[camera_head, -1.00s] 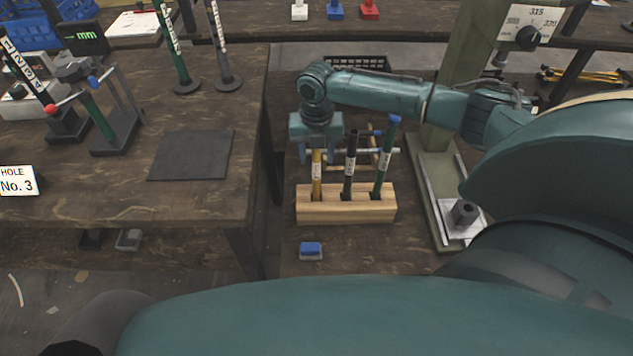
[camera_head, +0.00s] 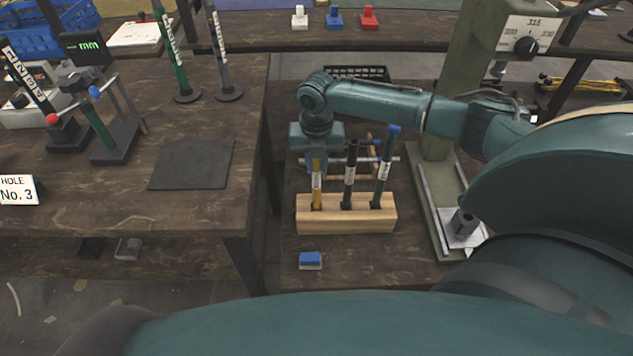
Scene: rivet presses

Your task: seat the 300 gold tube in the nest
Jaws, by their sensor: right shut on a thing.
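The gold tube (camera_head: 316,188) stands upright in the left slot of a wooden block (camera_head: 346,220), with a pale label on its side. My right gripper (camera_head: 316,163) is over its upper end and shut on it; the fingertips are largely hidden by the gripper's own body. The tube's lower end is hidden in the block. The nest (camera_head: 463,221) is a short grey hollow cylinder on the plate at the foot of the green press, right of the block, and it looks empty. My left gripper is not in view.
A black tube (camera_head: 350,178) and a blue-topped green tube (camera_head: 385,172) stand close beside the gold one. The green press column (camera_head: 444,125) rises behind the nest. A dark mat (camera_head: 191,165) lies on the left table.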

